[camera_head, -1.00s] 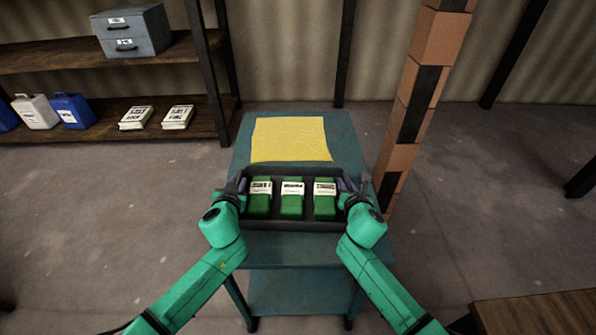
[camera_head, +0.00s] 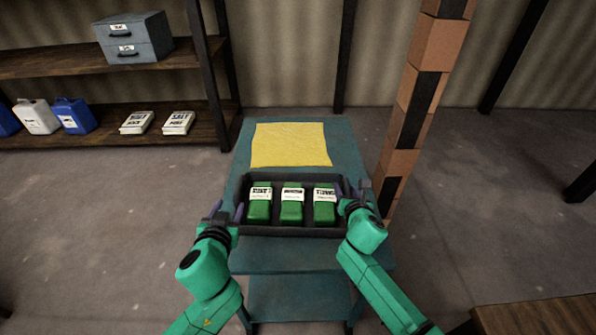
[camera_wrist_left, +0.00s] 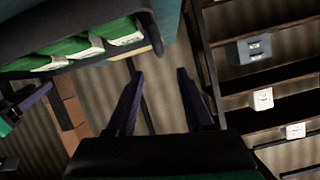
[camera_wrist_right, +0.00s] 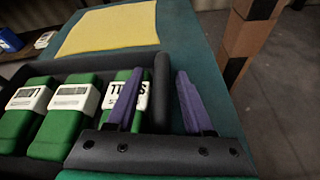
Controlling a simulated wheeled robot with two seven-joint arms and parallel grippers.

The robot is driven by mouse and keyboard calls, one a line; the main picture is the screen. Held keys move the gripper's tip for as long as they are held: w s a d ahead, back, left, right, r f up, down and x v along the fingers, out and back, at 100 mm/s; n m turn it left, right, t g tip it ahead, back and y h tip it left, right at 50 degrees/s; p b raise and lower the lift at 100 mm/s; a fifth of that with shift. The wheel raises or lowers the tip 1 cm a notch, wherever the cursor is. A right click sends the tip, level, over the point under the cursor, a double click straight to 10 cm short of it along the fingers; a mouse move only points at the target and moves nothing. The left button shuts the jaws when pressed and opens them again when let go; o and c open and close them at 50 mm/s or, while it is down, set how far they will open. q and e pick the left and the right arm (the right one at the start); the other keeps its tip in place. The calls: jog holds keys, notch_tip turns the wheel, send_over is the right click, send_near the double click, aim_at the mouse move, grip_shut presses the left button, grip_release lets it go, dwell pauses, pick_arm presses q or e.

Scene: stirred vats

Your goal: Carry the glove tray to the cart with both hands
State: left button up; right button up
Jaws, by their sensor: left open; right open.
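The dark glove tray (camera_head: 290,231) rests on the teal cart (camera_head: 350,150), in front of a yellow cloth. It holds three green glove packs (camera_head: 292,212) with white labels. My left gripper (camera_head: 226,212) is open and empty, just off the tray's left end; in the left wrist view its fingers (camera_wrist_left: 160,100) point past the tray with nothing between them. My right gripper (camera_head: 352,190) is open at the tray's right end; in the right wrist view its fingers (camera_wrist_right: 155,100) stand on either side of the tray's end wall (camera_wrist_right: 161,85).
The yellow cloth (camera_head: 290,145) lies flat on the cart's far part. A brick post (camera_head: 412,110) stands close to the cart's right side. Shelves (camera_head: 110,62) with jugs and boxes are at the back left. A wooden tabletop (camera_head: 540,312) is at the lower right.

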jog(key=shift+s, duration=0.25)
jog(key=v, duration=1.1)
jog(key=shift+s+r, duration=0.2)
jog(key=shift+s, duration=0.05)
pick_arm(q)
jog(key=shift+s+r, duration=0.1)
jog(key=shift+s, duration=0.25)
